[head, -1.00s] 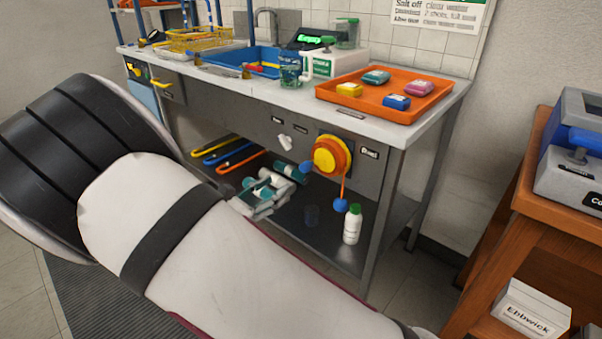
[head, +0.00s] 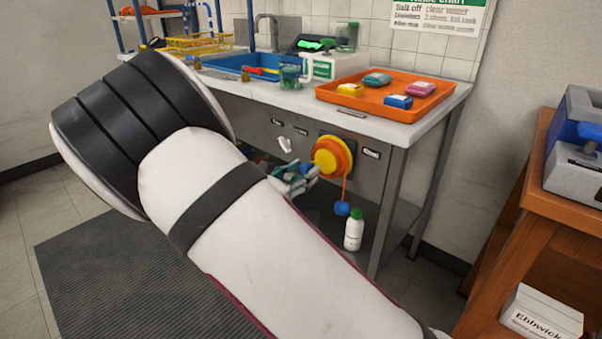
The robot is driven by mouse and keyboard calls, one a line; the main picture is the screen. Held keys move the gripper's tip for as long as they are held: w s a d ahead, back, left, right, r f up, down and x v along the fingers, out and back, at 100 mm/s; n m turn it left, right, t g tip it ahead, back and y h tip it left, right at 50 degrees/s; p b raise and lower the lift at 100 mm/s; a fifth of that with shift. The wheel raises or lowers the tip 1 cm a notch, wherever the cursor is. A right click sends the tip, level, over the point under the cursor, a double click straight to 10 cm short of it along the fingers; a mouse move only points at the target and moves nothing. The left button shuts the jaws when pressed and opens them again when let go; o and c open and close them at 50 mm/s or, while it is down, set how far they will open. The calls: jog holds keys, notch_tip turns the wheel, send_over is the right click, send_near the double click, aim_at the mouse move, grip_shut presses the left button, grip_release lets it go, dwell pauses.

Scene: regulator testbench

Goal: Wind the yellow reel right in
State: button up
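The yellow reel (head: 327,162) with its orange rim is mounted on the bench's front panel. An orange cord hangs from it, with a blue ball (head: 342,208) at its lower end, below the reel. A small blue knob (head: 311,171) shows at the reel's lower left edge. My gripper (head: 304,179), grey and teal, is at the reel's left side, with its fingertips close to or at the blue knob. The view is too small to tell whether the fingers are shut on the knob. My white arm hides part of the bench's lower left.
A white bottle with a green cap (head: 354,230) stands on the lower shelf below the reel. A white hook-like fitting (head: 285,145) is on the panel left of the reel. An orange tray (head: 400,108) with several coloured packs is on the worktop. A wooden stand (head: 530,200) is at right.

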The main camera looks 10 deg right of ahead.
grip_shut()
jog(key=shift+r, duration=0.1)
jog(key=shift+w+a+r+m, duration=0.1)
jog(key=shift+r+m, duration=0.15)
jog(key=shift+m, duration=0.55)
jog(key=shift+w+a+r+m, duration=0.1)
jog(key=shift+r+m, duration=0.1)
jog(key=shift+m, duration=0.6)
jog(key=shift+r+m, duration=0.25)
jog(key=shift+m, duration=0.45)
jog(key=shift+r+m, duration=0.2)
jog(key=shift+m, duration=0.5)
jog(key=shift+o, duration=0.6)
grip_release()
